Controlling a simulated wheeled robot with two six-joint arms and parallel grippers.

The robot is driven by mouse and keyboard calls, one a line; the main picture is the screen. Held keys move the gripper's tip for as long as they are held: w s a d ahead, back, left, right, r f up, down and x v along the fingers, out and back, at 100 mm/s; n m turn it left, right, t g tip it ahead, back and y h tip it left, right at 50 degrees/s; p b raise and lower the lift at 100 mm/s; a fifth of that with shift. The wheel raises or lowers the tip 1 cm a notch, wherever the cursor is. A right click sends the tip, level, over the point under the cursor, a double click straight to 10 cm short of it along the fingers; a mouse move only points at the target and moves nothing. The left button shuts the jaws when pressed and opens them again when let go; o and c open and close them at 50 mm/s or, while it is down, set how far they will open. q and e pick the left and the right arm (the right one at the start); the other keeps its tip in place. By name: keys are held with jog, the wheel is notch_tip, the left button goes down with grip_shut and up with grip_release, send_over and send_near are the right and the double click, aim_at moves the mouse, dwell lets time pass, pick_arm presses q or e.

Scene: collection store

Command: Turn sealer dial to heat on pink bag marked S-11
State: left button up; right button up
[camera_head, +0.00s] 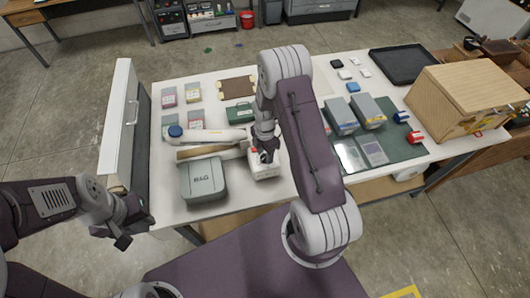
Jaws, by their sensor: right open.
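A white sealer (215,135) with a long arm and a blue knob (175,131) at its left end lies on the white table. Its white right-hand body (264,172) has a small red part. My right gripper (264,156) is open, pointing down right at this body; whether it touches is unclear. The gripper hides part of the body, and I cannot make out the dial. Several small flat bags lie at the back left, one of them pinkish (169,97); their marks are too small to read. My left gripper (123,236) is off the table's front left, its jaws unclear.
A grey-green case (204,181) stands in front of the sealer; a green case (240,113) lies behind it. Grey-blue boxes (341,116), a dark green mat (405,147), a black tray (401,65) and a wooden box (467,98) fill the right side.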

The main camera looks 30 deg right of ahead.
jog(key=shift+f, duration=0.6)
grip_shut()
